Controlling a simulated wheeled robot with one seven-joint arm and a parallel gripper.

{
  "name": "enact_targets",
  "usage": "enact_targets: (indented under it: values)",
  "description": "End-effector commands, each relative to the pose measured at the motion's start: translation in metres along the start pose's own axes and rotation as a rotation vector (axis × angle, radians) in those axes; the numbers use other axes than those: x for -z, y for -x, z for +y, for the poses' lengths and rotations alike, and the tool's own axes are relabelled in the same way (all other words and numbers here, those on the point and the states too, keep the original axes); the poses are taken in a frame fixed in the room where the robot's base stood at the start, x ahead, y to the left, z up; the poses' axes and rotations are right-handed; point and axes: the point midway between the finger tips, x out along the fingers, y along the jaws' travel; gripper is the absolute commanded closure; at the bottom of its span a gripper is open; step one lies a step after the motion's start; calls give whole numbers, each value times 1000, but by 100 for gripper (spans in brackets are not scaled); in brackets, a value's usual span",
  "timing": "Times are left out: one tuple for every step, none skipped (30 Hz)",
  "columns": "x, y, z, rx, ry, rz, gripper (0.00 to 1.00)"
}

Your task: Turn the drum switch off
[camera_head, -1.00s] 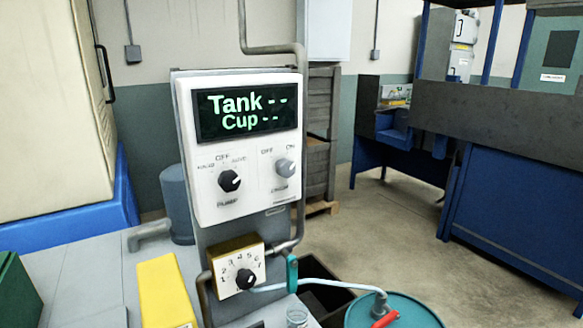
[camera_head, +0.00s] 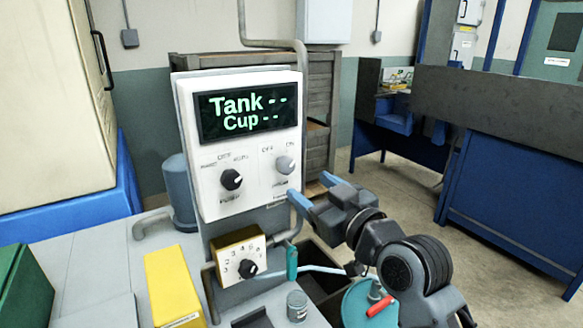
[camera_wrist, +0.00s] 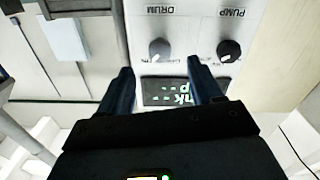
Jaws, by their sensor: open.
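The drum switch is a round grey knob (camera_head: 285,165) on the right of the white control panel (camera_head: 207,190). OFF is printed at its upper left and ON at its upper right; its pointer seems to lean toward ON. In the wrist view the panel is upside down, and the DRUM knob (camera_wrist: 160,50) lies ahead between the finger lines. My gripper (camera_head: 312,188) is open and empty, just below and right of the knob, apart from it. Its two fingers (camera_wrist: 159,68) point toward the panel.
The black pump knob (camera_head: 231,180) sits left of the drum knob. The display (camera_head: 247,112) reads Tank and Cup with dashes. Below are a numbered dial box (camera_head: 238,256), a pipe (camera_head: 303,120) along the panel's right edge and a teal drum (camera_head: 355,310). Open floor lies right.

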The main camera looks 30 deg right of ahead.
Motion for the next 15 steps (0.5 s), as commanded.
enact_targets:
  values:
    - [4, -3, 2, 0, 3, 3, 35]
    - [5, -4, 2, 1, 4, 3, 35]
    - [6, -7, 2, 1, 5, 4, 35]
    - [6, -10, 2, 2, 5, 5, 35]
    - [6, -12, 2, 2, 5, 4, 35]
    - [6, -17, 2, 3, 4, 3, 35]
    - [6, -21, 2, 3, 4, 4, 35]
    - [7, -26, 2, 3, 4, 3, 35]
    - [7, -32, 2, 3, 4, 4, 35]
    - [7, -37, 2, 3, 4, 4, 35]
    - [7, -42, 2, 3, 4, 4, 35]
    - [7, -48, 2, 3, 4, 4, 35]
    - [7, -53, 2, 3, 4, 3, 35]
    - [7, -57, 2, 3, 4, 3, 35]
    - [7, -62, 2, 2, 4, 4, 35]
